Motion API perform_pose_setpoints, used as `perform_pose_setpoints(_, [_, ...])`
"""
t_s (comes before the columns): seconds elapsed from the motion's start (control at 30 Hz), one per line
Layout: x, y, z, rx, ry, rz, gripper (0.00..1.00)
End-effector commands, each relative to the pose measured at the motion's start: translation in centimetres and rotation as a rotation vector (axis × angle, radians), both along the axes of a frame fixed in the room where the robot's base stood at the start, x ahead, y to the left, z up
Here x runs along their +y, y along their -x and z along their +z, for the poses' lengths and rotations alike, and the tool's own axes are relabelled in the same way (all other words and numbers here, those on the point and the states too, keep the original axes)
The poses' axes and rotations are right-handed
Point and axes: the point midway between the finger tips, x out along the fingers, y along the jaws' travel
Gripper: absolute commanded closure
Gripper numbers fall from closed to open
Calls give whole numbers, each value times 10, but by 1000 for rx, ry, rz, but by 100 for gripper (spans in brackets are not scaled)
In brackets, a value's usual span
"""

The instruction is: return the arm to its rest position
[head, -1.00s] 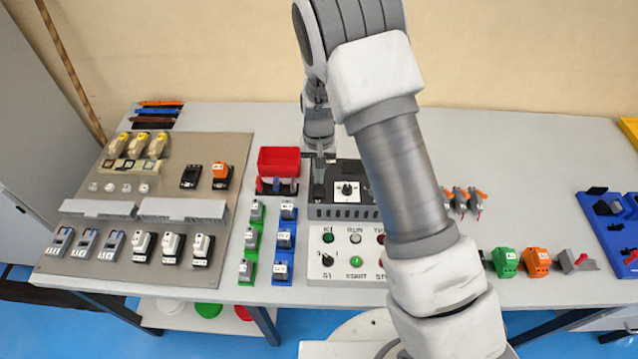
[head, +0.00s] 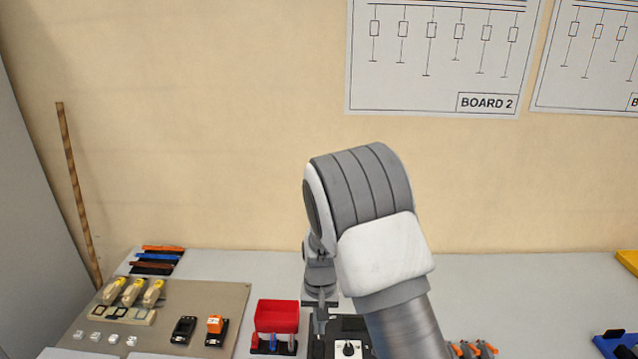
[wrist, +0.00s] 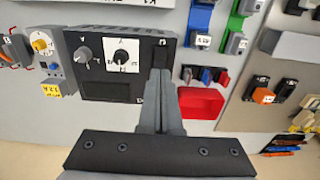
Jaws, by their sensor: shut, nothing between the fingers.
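My arm reaches up from the lower right in the head view and bends down at its wrist. My gripper (head: 319,325) points down beside the dark box with a knob (head: 348,348), just right of the red bin (head: 277,316). In the wrist view the two fingers (wrist: 160,78) are together with nothing between them. Their tips overlap the end of the dark box (wrist: 110,88) in the picture; whether they touch it I cannot tell. The red bin (wrist: 201,103) is beside the fingers.
A board with several devices (head: 190,300) lies at the left of the grey table (head: 520,285). Several orange-and-grey parts (head: 472,349) sit right of my arm. A yellow tray (head: 628,260) is at the right edge. The wall (head: 220,130) stands behind, with a diagram sheet (head: 430,95).

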Motion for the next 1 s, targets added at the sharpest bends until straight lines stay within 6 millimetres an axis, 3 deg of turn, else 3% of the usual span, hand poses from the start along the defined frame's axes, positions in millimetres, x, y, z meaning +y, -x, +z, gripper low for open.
perform_pose_setpoints(0.27, [-25, 16, 93, -79, -62, -8, 100])
perform_pose_setpoints(0.5, [-52, 49, 165, -157, -94, 0, 100])
perform_pose_setpoints(0.8, [-86, 108, 230, -264, -100, 14, 100])
perform_pose_setpoints(1.0, [-106, 154, 258, -337, -82, 23, 100])
